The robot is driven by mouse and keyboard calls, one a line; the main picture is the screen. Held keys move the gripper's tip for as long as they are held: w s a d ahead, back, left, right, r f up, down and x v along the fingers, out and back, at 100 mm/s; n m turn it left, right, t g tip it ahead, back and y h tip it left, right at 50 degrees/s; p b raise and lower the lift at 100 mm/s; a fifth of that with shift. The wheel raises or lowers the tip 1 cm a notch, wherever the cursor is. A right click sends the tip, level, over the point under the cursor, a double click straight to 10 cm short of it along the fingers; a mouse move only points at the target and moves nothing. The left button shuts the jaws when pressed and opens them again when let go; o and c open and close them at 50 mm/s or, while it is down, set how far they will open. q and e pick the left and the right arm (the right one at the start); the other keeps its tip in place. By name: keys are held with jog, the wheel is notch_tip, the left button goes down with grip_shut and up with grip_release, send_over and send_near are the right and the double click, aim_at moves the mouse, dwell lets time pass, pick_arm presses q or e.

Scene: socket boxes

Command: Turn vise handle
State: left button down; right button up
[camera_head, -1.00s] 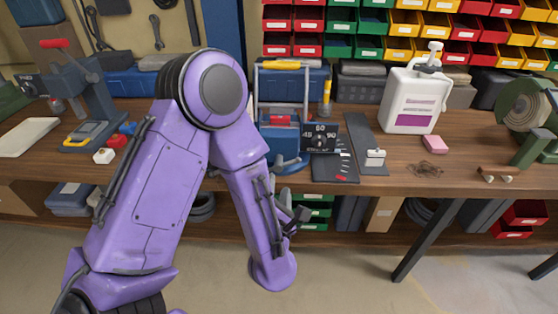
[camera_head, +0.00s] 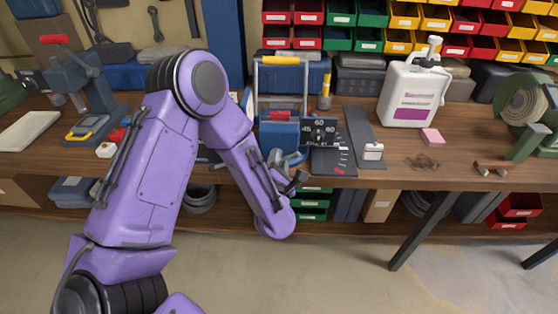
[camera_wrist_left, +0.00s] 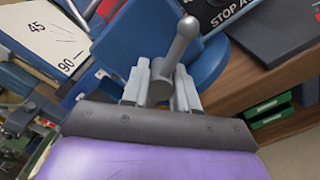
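The blue vise (camera_head: 280,132) stands at the bench's front edge in the head view. In the left wrist view its blue body (camera_wrist_left: 140,40) fills the upper middle. The vise handle (camera_wrist_left: 181,42) is a grey rod with a rounded end, slanting up to the right. My left gripper (camera_wrist_left: 162,82) is at the handle, one finger on each side of its lower part. I cannot tell whether the fingers press on it. In the head view my left forearm hides most of this gripper. My right gripper is not in view.
Further right are a white jug (camera_head: 412,95) and a pink block (camera_head: 432,137). A grey press with a red lever (camera_head: 55,40) stands at the left. The floor before the bench is clear.

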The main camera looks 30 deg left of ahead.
pick_arm(q)
jog(key=shift+m, duration=0.9)
jog(key=m, duration=0.3)
jog(key=shift+m, duration=0.4)
jog(key=c, duration=0.9)
grip_release()
jog(key=shift+o, duration=0.2)
jog(key=shift+d+f+b, duration=0.1)
jog(key=shift+b, duration=0.2)
